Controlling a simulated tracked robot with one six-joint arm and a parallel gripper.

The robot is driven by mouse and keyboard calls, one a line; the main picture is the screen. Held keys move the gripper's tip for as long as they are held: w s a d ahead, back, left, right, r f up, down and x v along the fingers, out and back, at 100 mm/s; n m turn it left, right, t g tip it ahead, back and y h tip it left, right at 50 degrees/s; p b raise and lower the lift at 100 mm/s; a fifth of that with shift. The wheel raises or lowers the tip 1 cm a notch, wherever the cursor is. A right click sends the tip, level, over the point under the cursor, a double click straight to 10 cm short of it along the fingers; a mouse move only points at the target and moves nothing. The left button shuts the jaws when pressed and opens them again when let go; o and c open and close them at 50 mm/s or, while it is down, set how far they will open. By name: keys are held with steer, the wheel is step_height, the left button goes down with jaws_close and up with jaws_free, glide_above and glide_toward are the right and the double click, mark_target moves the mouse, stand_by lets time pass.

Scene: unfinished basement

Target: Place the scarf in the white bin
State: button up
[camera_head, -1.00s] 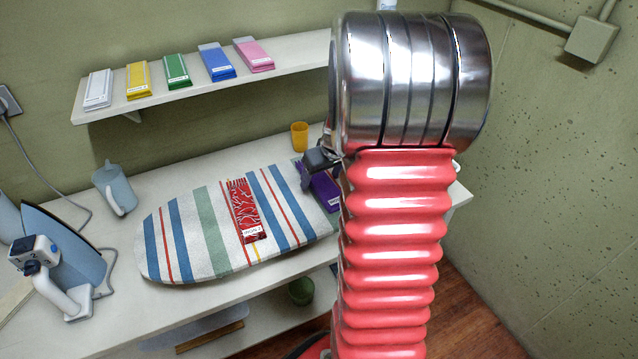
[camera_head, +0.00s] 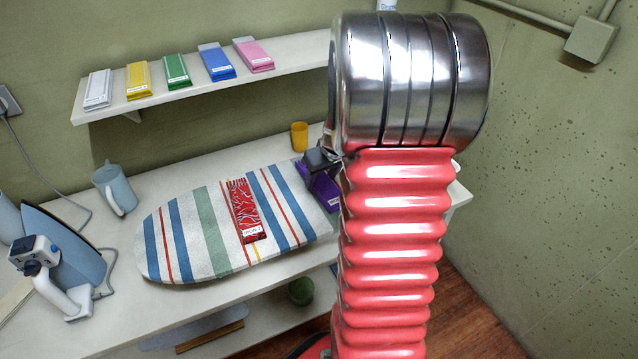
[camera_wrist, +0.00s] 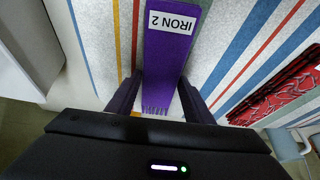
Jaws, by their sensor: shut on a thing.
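A purple scarf (camera_wrist: 172,55) with a label reading "IRON 2" runs up from between my gripper's fingers in the wrist view, its fringe toward me. My gripper (camera_wrist: 158,103) is shut on it. In the head view the purple scarf (camera_head: 325,188) hangs at my gripper (camera_head: 318,162), by the right end of the ironing board; my arm hides part of it. A red patterned scarf (camera_head: 242,208) with its own label lies flat on the striped ironing board (camera_head: 210,235). I cannot make out the white bin for certain.
A pale box-like shape (camera_wrist: 22,50) stands at the left of the wrist view. An iron (camera_head: 62,262), a blue-grey jug (camera_head: 115,188) and a yellow cup (camera_head: 299,136) stand around the board. A green container (camera_head: 301,291) is below.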

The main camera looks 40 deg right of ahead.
mark_target(321, 181)
steer(key=c, duration=0.5)
steer(key=shift+o, duration=0.2)
steer(key=shift+r, duration=0.15)
step_height(321, 181, up, 10)
stand_by(0.5)
